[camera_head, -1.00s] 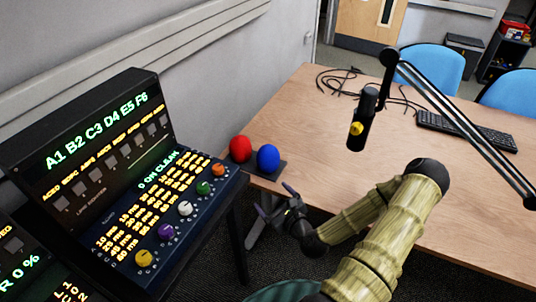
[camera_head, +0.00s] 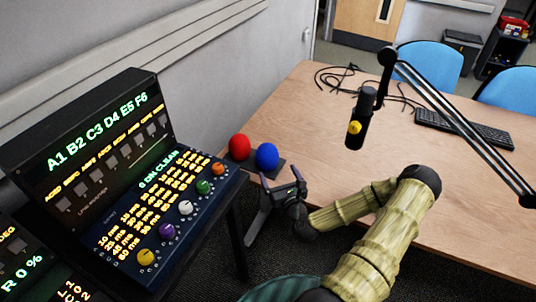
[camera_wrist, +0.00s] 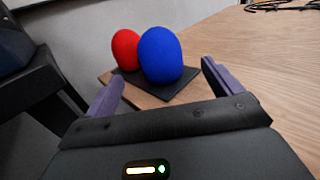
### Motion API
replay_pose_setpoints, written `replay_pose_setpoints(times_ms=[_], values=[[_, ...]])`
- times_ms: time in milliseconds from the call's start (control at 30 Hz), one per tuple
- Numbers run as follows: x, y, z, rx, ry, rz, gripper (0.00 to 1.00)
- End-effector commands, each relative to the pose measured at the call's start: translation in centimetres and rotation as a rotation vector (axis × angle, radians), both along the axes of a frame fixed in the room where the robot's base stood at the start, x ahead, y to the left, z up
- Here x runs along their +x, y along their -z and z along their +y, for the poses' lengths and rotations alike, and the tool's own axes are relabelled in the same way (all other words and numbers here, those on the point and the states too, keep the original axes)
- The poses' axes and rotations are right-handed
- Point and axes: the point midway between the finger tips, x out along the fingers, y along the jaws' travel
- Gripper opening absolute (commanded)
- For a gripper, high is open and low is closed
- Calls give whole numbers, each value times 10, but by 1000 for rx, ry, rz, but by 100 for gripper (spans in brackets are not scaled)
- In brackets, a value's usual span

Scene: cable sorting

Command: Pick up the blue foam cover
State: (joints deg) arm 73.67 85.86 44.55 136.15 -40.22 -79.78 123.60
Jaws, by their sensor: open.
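The blue foam cover (camera_head: 266,156) is a rounded blue egg shape on a dark flat pad (camera_head: 259,170) at the table's near left corner. The red foam cover (camera_head: 239,147) stands just left of it on the same pad. My gripper (camera_head: 282,178) is just in front of the blue cover, open and empty, apart from it. In the wrist view the blue cover (camera_wrist: 160,54) lies ahead between my two purple fingers (camera_wrist: 163,82), partly hiding the red cover (camera_wrist: 127,49).
A control console (camera_head: 150,190) with knobs stands close on the left. A microphone (camera_head: 361,119) on a boom arm hangs over the wooden table (camera_head: 330,150). Black cables (camera_head: 340,78) and a keyboard (camera_head: 462,133) lie farther back. The table's middle is mostly clear.

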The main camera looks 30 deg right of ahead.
Motion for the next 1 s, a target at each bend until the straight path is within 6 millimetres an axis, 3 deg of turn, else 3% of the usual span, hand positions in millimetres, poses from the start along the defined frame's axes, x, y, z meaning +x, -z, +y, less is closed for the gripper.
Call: replay_pose_setpoints(times_ms=[300, 767, 1000], values=[[54, -1, -8, -2, 2, -1, 91], [65, 0, -10, 0, 3, 0, 91], [94, -2, -11, -4, 2, -2, 91]])
